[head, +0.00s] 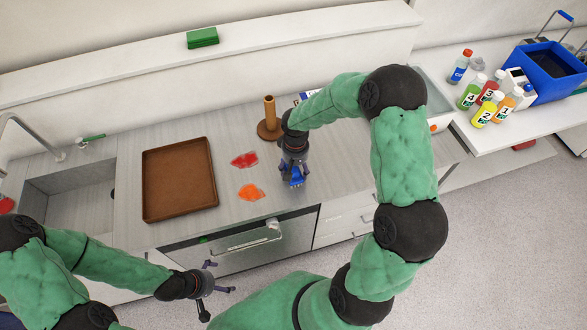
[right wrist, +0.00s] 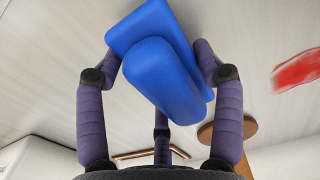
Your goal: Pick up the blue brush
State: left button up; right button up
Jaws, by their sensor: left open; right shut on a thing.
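The blue brush (right wrist: 158,62) is between the fingers of my right gripper (right wrist: 160,65) in the right wrist view. Its fingers touch it on both sides. In the head view my right gripper (head: 293,180) points down at the grey counter, right of the orange and red patches, with a little of the blue brush (head: 296,177) showing among the fingers. I cannot tell whether the brush is clear of the counter. My left gripper (head: 222,277) is open and empty in front of the counter.
On the counter are a brown tray (head: 180,208), a red patch (head: 245,160), an orange patch (head: 250,192) and a brown holder with an upright post (head: 269,115). A sink (head: 70,190) is at the left. Numbered bottles (head: 480,112) and a blue crate (head: 550,90) stand at the right.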

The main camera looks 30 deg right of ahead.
jog(key=shift+r, duration=0.1)
jog(key=shift+r, duration=0.25)
notch_tip(320, 180, up, 2)
jog(key=shift+r, duration=0.1)
jog(key=s+a+r+p, duration=0.1)
jog(key=s+a+r, duration=0.4)
jog(key=a+r, duration=0.5)
jog(key=a, duration=0.3)
